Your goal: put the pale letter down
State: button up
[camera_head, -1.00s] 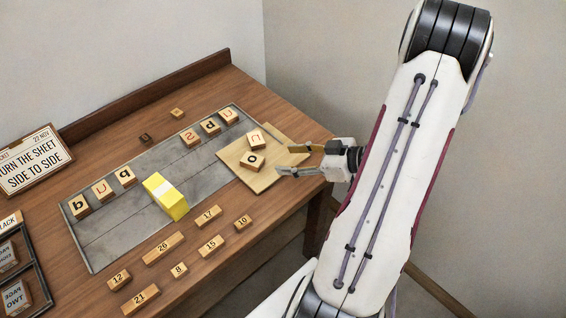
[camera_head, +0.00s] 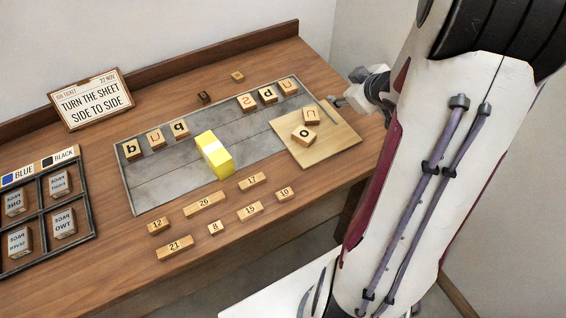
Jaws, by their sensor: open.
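Two pale wooden letter blocks lie on the light wooden board (camera_head: 342,142) at the right of the table: one marked like a "u" or "n" (camera_head: 311,115), and a tilted "o" block (camera_head: 303,134) just in front of it. More letter blocks stand along the back of the grey metal plate: a left group with "b" (camera_head: 132,150), and a right group with a red letter (camera_head: 247,102). I cannot tell which one is the pale letter. My gripper (camera_head: 335,102) is open near the board's back right edge, apart from the blocks.
A yellow block with a white band (camera_head: 215,157) stands on the grey plate (camera_head: 165,190). Several numbered blocks, such as "26" (camera_head: 204,204), lie in front. A sign (camera_head: 92,100) stands back left, and a compartment tray (camera_head: 45,215) lies left.

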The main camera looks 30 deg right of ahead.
jog(key=s+a+r+m+g+h, duration=0.2)
jog(key=s+a+r+m+h, duration=0.15)
jog(key=a+r, duration=0.65)
jog(key=s+a+r+g+y, duration=0.2)
jog(key=s+a+y, duration=0.4)
jog(key=s+a, duration=1)
jog(key=a, duration=0.3)
jog(key=shift+s+a, duration=0.15)
jog(key=shift+s, duration=0.05)
jog(key=shift+o, duration=0.5)
jog(key=shift+w, duration=0.15)
